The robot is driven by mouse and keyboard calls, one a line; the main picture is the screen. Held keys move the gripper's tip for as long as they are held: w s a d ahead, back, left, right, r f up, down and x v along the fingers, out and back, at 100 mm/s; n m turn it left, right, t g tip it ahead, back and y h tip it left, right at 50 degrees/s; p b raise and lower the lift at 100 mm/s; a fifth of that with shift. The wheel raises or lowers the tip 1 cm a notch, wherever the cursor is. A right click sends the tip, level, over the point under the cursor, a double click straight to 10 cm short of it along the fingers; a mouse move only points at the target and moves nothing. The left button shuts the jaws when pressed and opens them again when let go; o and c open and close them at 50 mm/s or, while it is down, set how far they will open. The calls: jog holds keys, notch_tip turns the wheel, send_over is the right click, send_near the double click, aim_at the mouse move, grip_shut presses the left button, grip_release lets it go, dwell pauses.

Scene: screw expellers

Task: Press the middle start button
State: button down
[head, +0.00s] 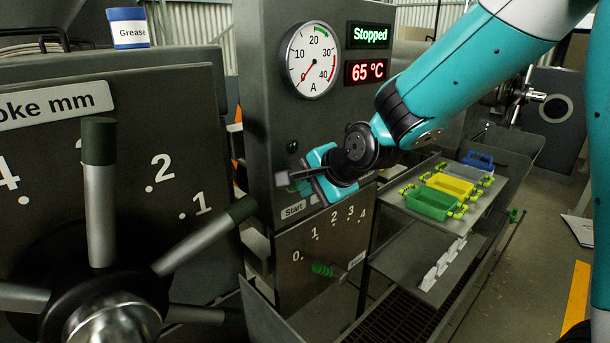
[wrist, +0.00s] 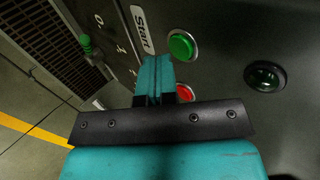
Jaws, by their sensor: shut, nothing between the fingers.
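In the wrist view a raised green button (wrist: 181,45) sits on the grey panel beside a "Start" label (wrist: 142,30). My gripper (wrist: 155,60) is shut and empty, its teal fingers pointing at the panel just beside the green button. A red button (wrist: 184,92) is partly hidden behind the fingers. In the head view my gripper (head: 283,178) is in front of the middle machine's panel (head: 268,110), just above the "Start" label (head: 293,210), and hides most of the buttons there. I cannot tell whether the fingers touch the panel.
A dark round lamp (wrist: 265,76) is on the same panel. The display reads "Stopped" (head: 370,36), with 65 °C below it. A gauge (head: 312,60) is left of it. A green-handled lever (head: 322,270) sticks out below. A spoked handwheel (head: 110,318) stands at left, trays (head: 432,203) at right.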

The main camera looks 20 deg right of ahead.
jog(key=shift+w+a, duration=0.35)
jog(key=shift+w, duration=0.45)
jog(key=shift+w+a+r, duration=0.15)
jog(key=shift+w+r, duration=0.05)
jog(key=shift+w, duration=0.5)
